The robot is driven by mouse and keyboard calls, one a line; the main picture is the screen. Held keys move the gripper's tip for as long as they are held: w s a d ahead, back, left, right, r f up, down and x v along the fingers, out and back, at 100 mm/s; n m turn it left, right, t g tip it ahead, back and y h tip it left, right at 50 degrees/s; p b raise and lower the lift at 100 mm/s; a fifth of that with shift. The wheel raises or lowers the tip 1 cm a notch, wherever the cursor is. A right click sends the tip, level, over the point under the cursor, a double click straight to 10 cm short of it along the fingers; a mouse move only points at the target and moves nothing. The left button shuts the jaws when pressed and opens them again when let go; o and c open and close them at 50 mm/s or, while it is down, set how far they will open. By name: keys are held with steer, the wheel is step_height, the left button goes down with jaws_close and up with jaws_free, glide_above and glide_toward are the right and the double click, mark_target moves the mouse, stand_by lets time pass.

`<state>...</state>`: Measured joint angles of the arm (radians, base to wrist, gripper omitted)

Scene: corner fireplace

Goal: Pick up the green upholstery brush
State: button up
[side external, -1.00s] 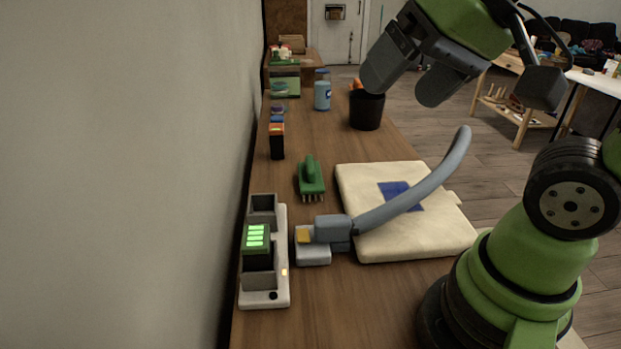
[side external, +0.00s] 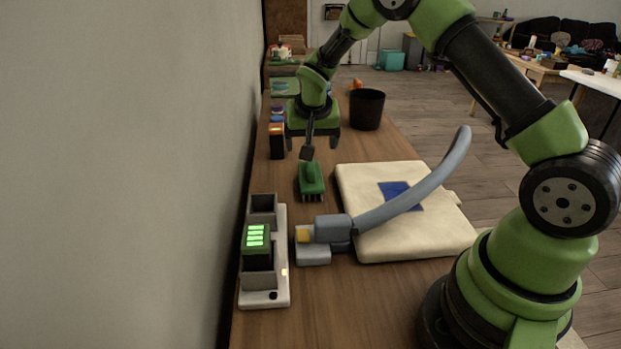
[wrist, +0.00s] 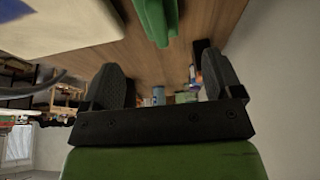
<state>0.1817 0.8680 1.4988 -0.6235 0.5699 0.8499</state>
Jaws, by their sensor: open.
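The green upholstery brush (side external: 311,183) stands on the wooden table, bristles toward the near side, left of the cream cushion. In the wrist view part of the green brush (wrist: 157,20) shows at the top edge, cut off by the frame. My gripper (side external: 312,146) is open and empty. In the side view it is above and a little beyond the brush, and appears apart from it. In the wrist view both fingers of my gripper (wrist: 172,85) are spread wide with nothing between them.
A cream cushion (side external: 360,235) with a blue patch lies right of the brush. A grey curved nozzle (side external: 425,186) rests across it. A charger (side external: 265,297) stands near left by the wall. A black bin (side external: 367,110) and a dark box (side external: 277,141) stand beyond the brush.

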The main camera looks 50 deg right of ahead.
mark_target(310, 167)
steer(key=x, duration=0.9)
steer(key=shift+d+f, duration=0.1)
steer(key=shift+f, duration=0.25)
steer(key=c, duration=1.1)
steer(key=shift+o, duration=0.2)
steer(key=shift+r, duration=5.05)
